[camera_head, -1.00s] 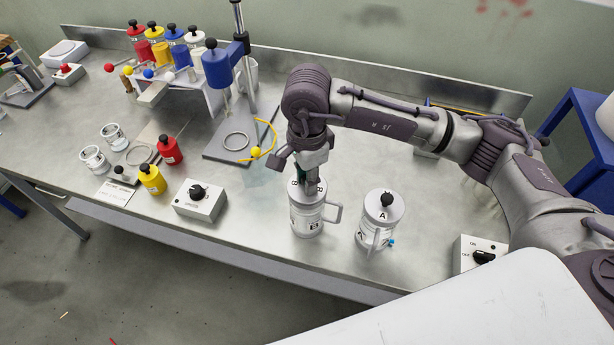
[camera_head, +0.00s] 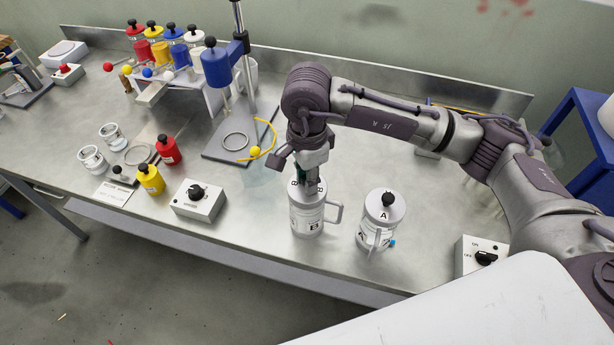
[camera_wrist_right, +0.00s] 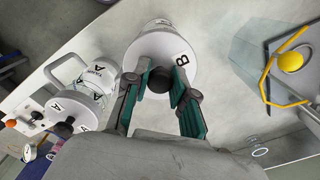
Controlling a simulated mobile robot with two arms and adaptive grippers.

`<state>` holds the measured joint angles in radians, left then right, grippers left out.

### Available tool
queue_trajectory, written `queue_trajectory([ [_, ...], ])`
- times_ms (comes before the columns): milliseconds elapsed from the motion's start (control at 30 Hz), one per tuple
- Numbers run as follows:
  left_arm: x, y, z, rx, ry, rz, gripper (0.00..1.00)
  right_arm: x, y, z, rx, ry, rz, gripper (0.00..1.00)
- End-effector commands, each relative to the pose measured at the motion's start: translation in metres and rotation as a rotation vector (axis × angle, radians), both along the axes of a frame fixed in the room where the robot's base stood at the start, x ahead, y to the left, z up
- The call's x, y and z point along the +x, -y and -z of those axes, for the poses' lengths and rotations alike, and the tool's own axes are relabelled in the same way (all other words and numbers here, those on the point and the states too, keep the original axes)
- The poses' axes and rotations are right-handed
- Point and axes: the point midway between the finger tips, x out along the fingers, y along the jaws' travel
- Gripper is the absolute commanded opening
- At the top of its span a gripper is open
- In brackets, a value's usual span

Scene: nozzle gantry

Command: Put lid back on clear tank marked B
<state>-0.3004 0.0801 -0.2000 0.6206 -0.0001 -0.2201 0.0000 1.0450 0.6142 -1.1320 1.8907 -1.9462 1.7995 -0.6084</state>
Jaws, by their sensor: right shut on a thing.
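The clear tank marked B (camera_head: 306,222) stands upright on the bench, its handle on the right. Its white lid (camera_head: 318,188), marked B with a black knob, sits at the tank's top under my right gripper (camera_head: 308,180). In the right wrist view the lid (camera_wrist_right: 182,85) covers most of the tank, and the knob (camera_wrist_right: 159,80) is between the fingers of my right gripper (camera_wrist_right: 158,88). The fingers are shut on the knob. Whether the lid is fully seated is hard to tell. My left gripper is not in view.
Tank A (camera_head: 380,220) with its lid stands just right of tank B. A switch box with a black knob (camera_head: 198,200) is to the left. A stand with a yellow hook (camera_head: 265,140) is behind. Yellow (camera_head: 151,180) and red (camera_head: 168,150) bottles stand farther left.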

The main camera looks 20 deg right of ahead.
Motion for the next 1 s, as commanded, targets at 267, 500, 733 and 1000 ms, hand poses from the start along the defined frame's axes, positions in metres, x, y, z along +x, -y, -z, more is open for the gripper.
queue_trajectory([
  [267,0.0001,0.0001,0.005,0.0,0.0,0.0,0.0,-0.0001,0.0,0.0013,0.0,0.0,0.0,0.0],
  [500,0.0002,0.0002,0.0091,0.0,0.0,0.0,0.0,-0.0001,-0.0001,0.0012,0.0,0.0,0.0,0.0],
  [733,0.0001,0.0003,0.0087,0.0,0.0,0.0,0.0,-0.0001,-0.0001,0.0004,0.0,0.0,0.0,0.0],
  [1000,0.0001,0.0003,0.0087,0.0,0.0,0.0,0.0,-0.0001,0.0,0.0005,0.0,0.0,0.0,0.41],
])
